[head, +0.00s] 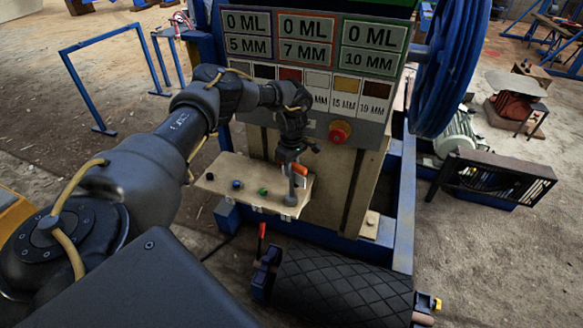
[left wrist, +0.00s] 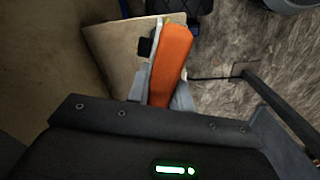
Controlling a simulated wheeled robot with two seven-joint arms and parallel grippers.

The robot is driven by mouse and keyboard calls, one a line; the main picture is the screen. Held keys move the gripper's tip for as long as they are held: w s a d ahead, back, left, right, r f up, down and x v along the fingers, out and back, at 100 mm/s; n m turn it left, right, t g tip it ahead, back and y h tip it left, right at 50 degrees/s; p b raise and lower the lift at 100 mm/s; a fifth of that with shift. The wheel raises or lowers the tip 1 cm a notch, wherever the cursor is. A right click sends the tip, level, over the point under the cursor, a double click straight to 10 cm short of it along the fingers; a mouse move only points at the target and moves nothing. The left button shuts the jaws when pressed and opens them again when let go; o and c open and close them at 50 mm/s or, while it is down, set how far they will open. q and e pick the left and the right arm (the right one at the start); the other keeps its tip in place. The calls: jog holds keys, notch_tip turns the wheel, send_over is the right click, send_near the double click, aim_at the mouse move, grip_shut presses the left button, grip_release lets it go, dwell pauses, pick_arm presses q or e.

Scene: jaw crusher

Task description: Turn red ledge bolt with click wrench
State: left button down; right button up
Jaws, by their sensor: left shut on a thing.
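My left gripper (head: 296,172) is shut on the orange-handled click wrench (head: 300,169), above the right end of the tan ledge (head: 222,172). In the left wrist view the wrench's orange handle (left wrist: 172,62) fills the space between the fingers and points away over the ledge (left wrist: 112,50). On the ledge a dark bolt (head: 210,177), a blue bolt (head: 237,184) and a green bolt (head: 262,191) stand in a row. The red ledge bolt is not clearly seen; the wrench and gripper cover the right end. I cannot tell whether the wrench touches a bolt. My right gripper is not in view.
Behind the ledge stands a panel (head: 314,108) with labelled plates and a red knob (head: 339,132). A black roller (head: 343,288) and a red-handled lever (head: 262,231) are in front below. A blue wheel (head: 447,68) is on the right.

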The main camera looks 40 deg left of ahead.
pick_arm(q)
jog(key=shift+r, duration=0.4)
jog(key=shift+r+p, duration=0.25)
jog(key=shift+p, duration=0.15)
jog(key=shift+r+p, duration=0.3)
jog(key=shift+r, duration=0.25)
